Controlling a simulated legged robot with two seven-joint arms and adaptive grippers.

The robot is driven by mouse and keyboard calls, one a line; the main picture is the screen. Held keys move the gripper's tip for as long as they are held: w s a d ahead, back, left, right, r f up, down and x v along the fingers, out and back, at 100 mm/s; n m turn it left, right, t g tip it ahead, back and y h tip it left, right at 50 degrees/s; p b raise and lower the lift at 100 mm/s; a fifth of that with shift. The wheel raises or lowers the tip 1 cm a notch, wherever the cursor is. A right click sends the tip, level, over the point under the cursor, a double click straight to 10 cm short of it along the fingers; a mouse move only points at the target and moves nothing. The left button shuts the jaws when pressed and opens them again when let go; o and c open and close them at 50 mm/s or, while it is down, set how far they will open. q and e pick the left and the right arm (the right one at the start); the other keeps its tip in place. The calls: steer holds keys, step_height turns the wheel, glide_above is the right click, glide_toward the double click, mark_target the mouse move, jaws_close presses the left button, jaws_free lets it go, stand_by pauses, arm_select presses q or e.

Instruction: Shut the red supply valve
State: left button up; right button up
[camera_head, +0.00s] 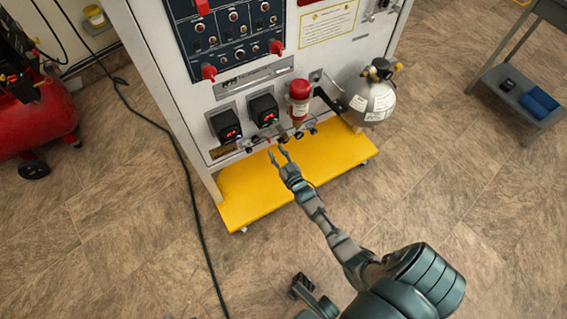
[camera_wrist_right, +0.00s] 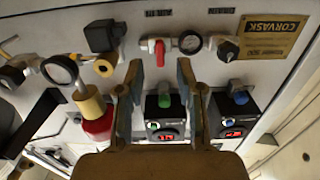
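The red valve handle (camera_wrist_right: 160,46) is a small lever on the white panel, beside a round gauge (camera_wrist_right: 190,42) in the right wrist view. My right gripper (camera_wrist_right: 160,68) is open and empty. Its two fingers lie either side of the handle in that view; I cannot tell how much gap is left in depth. In the head view my right gripper (camera_head: 278,153) reaches to the low front edge of the trainer, where the handle is too small to make out.
Two black controllers with red displays (camera_head: 228,126) sit above the fittings. A red-topped cylinder (camera_head: 299,100) and a grey tank (camera_head: 370,98) are to the right. A yellow platform (camera_head: 245,200) juts out below. A black cable (camera_head: 185,165) crosses the floor near a red compressor (camera_head: 40,115).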

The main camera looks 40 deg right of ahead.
steer(key=v, duration=0.7)
steer(key=shift+s+a, duration=0.15)
steer(key=shift+s, duration=0.1)
